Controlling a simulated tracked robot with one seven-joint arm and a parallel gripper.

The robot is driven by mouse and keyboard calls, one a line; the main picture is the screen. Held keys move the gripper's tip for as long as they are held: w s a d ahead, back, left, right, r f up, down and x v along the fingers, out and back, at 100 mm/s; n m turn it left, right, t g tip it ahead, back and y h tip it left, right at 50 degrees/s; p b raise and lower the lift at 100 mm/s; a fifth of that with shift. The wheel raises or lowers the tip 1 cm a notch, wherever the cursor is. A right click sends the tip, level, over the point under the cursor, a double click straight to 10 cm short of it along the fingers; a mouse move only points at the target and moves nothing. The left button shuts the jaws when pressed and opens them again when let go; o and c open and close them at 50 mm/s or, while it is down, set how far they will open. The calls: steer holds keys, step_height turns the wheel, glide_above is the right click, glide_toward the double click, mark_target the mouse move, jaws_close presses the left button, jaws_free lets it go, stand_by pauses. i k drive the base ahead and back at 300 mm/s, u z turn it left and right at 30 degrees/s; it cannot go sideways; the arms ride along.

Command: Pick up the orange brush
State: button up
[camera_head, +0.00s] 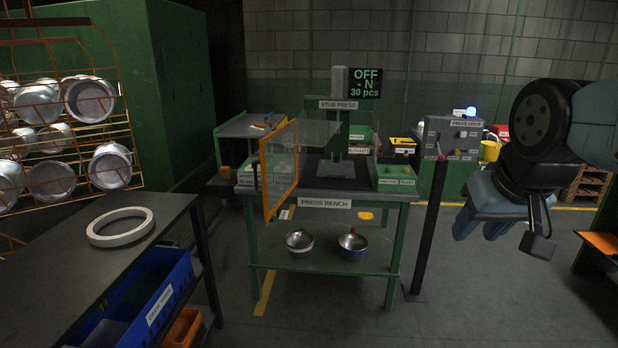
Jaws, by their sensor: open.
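I cannot clearly make out an orange brush. A small orange item (262,126) lies on the grey side table behind the press bench, too small to tell what it is. My gripper (478,228) hangs at the right of the view, blue-grey, with its fingers pointing down. It is open and nothing shows between its fingers. It is in front of and to the right of the press bench, well apart from the small orange item.
The press bench (318,203) stands in the middle with an orange-framed guard (281,170) swung outward. A dark table with a white ring (120,227) is at left front. A post (430,220) stands right of the bench. Floor (480,300) at right front is clear.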

mark_target(225, 171)
steer(key=u, duration=0.1)
steer(key=i, duration=0.85)
steer(key=u, duration=1.1)
steer(key=i, duration=1.8)
steer(key=u, duration=0.2)
